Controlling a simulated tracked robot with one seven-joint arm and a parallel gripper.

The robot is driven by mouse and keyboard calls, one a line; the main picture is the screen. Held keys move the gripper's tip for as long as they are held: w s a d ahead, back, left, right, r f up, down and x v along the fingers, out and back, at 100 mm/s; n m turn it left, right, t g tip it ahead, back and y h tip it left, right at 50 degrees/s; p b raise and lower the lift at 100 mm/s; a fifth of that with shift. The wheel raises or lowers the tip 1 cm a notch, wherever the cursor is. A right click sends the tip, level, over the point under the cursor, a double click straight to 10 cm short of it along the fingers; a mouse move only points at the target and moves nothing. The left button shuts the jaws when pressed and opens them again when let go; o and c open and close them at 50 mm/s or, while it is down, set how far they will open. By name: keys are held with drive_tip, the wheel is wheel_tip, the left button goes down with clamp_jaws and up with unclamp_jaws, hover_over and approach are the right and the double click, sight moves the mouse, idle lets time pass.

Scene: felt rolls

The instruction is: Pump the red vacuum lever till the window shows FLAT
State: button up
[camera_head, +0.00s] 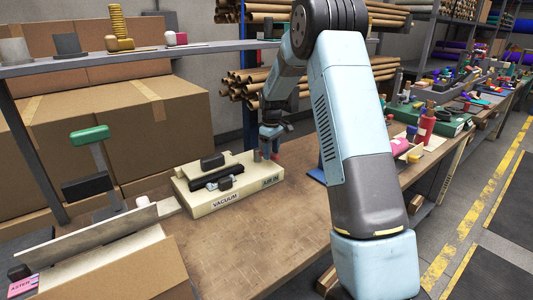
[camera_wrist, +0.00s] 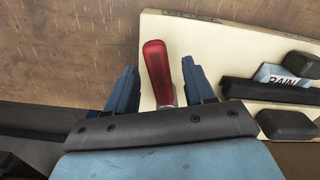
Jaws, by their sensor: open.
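The red lever (camera_wrist: 158,68) is in the wrist view, with a metal stem below its red grip. My gripper (camera_wrist: 160,85) is open, with one blue finger on each side of the lever and visible gaps between. The lever is on the cream vacuum unit (camera_head: 208,205), which has a VACUUM label on its front. In the head view my gripper (camera_head: 270,143) is at the unit's far right end, and I cannot make out the lever there. A pale card or panel (camera_wrist: 275,74) with partly hidden letters lies among black parts on the unit. I cannot read FLAT anywhere.
The brown bench (camera_head: 260,240) is clear in front of the unit. Cardboard boxes (camera_head: 160,115) stand behind and left. A green-handled device (camera_head: 90,134) stands at left. A red cylinder (camera_head: 427,125) and tools are on the bench to the right.

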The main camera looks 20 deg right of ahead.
drive_tip(key=shift+f, duration=0.4)
clamp_jaws()
idle(0.4)
